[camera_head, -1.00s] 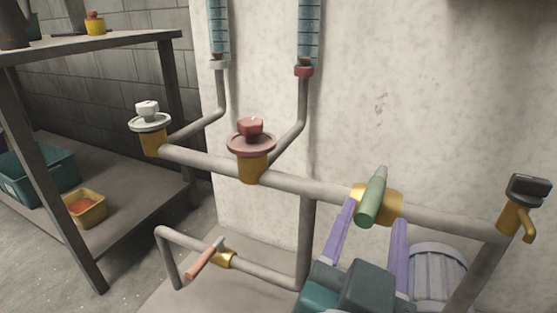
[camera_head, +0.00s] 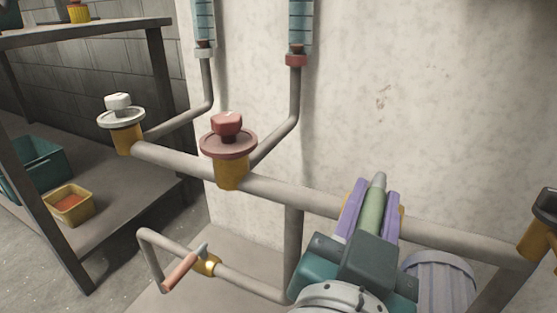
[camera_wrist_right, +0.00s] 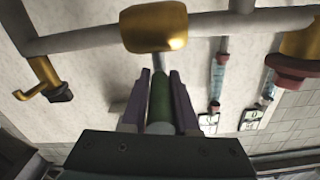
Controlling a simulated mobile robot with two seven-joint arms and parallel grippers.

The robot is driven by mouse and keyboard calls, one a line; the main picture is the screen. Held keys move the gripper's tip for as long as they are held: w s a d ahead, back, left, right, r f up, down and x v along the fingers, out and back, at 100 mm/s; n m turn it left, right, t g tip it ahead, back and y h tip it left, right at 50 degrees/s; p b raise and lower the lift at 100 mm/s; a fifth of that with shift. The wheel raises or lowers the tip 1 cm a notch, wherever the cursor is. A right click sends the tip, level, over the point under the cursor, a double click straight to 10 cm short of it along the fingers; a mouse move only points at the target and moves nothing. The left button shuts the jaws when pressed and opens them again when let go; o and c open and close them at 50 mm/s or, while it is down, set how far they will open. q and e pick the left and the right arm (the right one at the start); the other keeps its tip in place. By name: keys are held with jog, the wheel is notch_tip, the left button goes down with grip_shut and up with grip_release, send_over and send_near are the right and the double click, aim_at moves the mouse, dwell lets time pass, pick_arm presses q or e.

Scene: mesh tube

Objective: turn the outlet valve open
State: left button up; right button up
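A green lever handle (camera_head: 373,208) sits on a brass valve body on the horizontal pipe. It stands across the pipe, its grey tip pointing up. My right gripper (camera_head: 371,205) has its two purple fingers on either side of this handle, close against it. In the right wrist view, the handle (camera_wrist_right: 160,98) fills the space between the fingers (camera_wrist_right: 160,88), in front of the brass valve body (camera_wrist_right: 154,28). Another lever valve with an orange handle (camera_head: 180,272) is on the lower pipe. The pictures do not label which valve is the outlet. My left gripper is not in view.
A red handwheel valve (camera_head: 229,145) and a white one (camera_head: 121,114) stand on the pipe to the left. A brass tap (camera_head: 540,230) is at the right end. A shelf (camera_head: 90,33) with bins stands at left; the wall is close behind.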

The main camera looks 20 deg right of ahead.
grip_shut()
dwell(0.9)
